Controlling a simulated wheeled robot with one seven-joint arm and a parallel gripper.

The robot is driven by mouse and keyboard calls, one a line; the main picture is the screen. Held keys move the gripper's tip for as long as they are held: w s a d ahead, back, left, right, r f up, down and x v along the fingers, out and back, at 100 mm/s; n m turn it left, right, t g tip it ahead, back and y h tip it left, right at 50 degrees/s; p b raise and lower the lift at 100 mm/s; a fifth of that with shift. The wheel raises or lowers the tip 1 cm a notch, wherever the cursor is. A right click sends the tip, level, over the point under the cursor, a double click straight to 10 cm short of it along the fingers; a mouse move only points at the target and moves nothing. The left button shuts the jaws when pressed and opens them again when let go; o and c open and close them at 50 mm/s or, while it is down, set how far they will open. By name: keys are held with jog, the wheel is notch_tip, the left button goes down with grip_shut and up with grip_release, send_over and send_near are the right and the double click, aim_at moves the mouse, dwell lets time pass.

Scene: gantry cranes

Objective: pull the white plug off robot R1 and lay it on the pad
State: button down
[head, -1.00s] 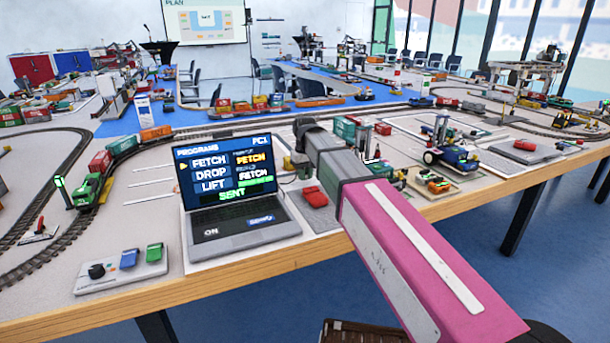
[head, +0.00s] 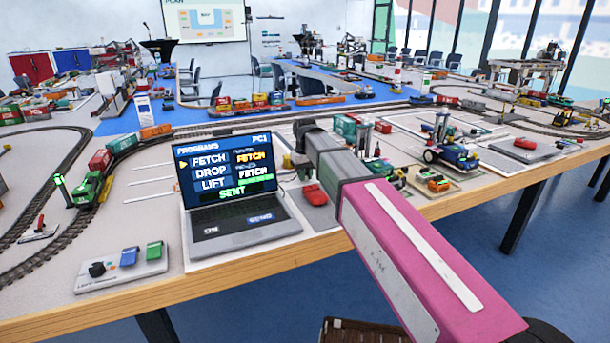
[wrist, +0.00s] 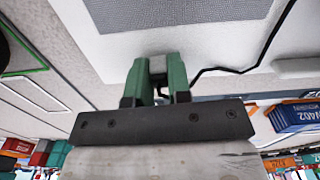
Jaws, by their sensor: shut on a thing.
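My gripper (wrist: 158,70) shows in the wrist view with its two green fingers shut on a small white piece, which I take to be the white plug (wrist: 157,64). Only a little of it shows between the fingertips. A black cable runs right from beside the fingers and up past the laptop. A blue wheeled robot (head: 458,157) stands to the right; no R1 label is readable. I cannot tell for certain which surface is the pad; a white textured sheet (wrist: 215,50) lies below the fingers.
An open laptop (head: 235,222) reading "SENT" stands left of my arm. A red object (head: 315,194) lies between them. A switch box (head: 120,272) is near the front edge. Railway track (head: 62,150) curves at left. Blue containers (wrist: 297,116) show at right in the wrist view.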

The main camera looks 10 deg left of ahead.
jog(key=shift+f, duration=0.1)
jog(key=c, duration=1)
grip_release()
